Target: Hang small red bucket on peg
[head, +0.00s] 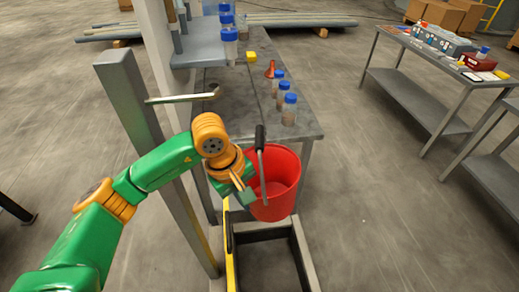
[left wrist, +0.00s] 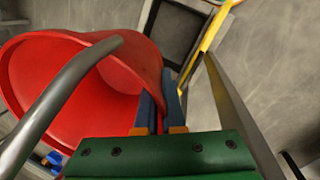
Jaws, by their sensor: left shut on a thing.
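The small red bucket (head: 281,180) hangs in the air in the middle of the head view. Its grey handle with a black grip (head: 260,138) stands up above the rim. My left gripper (head: 247,196) is shut on the bucket's rim at its left side. In the left wrist view, the fingers (left wrist: 159,112) pinch the red wall, and the bucket (left wrist: 88,75) opens to the left with its grey handle arching across. A pale peg (head: 180,98) sticks out to the right from the grey post (head: 128,95), above and left of the bucket. My right gripper is not in view.
A grey bench (head: 240,92) behind the bucket holds several blue-capped bottles (head: 289,108) and a red funnel (head: 270,69). A low frame with a yellow edge (head: 231,262) stands below the bucket. A side table (head: 425,50) stands right; the floor between is clear.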

